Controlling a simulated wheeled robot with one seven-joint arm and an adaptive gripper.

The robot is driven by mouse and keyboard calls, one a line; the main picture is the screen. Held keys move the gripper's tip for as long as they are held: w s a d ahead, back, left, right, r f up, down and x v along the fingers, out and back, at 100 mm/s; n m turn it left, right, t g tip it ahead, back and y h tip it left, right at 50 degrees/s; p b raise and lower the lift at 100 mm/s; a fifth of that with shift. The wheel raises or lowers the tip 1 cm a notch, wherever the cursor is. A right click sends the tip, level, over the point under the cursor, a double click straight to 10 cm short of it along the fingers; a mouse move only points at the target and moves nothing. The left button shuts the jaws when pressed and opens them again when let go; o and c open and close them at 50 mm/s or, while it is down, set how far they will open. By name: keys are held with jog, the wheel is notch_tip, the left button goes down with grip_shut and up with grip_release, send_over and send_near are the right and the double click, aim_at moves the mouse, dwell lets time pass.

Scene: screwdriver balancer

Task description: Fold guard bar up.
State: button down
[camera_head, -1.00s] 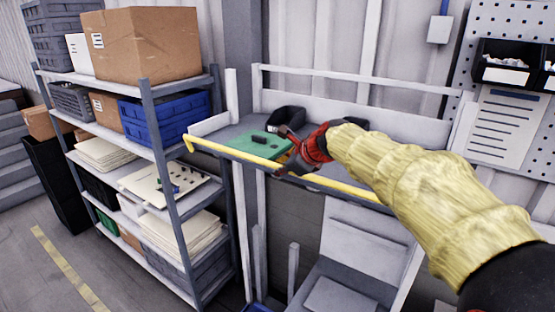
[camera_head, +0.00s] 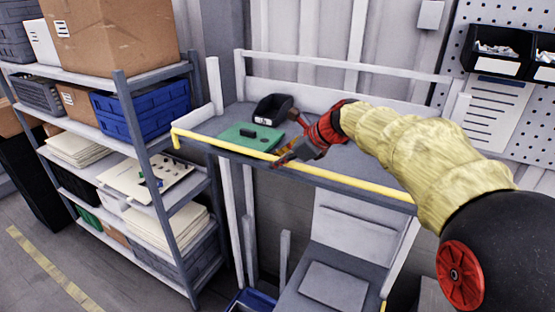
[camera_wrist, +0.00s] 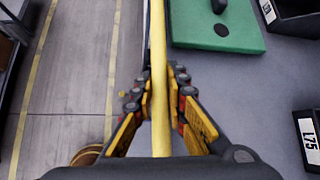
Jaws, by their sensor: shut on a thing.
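The yellow guard bar (camera_head: 345,184) runs along the front edge of the grey workbench top (camera_head: 222,121), at about the height of that edge. Its left end bends at the bench's left front corner. My gripper (camera_head: 283,160) is at the bar's middle, reaching in from the right. In the wrist view the bar (camera_wrist: 158,70) runs lengthwise between the two yellow fingers of my gripper (camera_wrist: 160,92), which are closed around it. The bar's right end is partly hidden by my arm.
A green board (camera_head: 250,138) and a black bin (camera_head: 272,108) are on the bench behind the bar. A grey shelf rack (camera_head: 135,115) with boxes stands close to the left. A pegboard with black bins (camera_head: 497,50) is at the right. Open floor lies in front.

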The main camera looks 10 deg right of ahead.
jog(key=c, duration=1.8)
grip_release()
jog(key=shift+w, duration=0.1)
jog(key=shift+c, duration=0.2)
jog(key=shift+o, duration=0.4)
jog(key=shift+d, duration=0.1)
jog(key=v, duration=1.2)
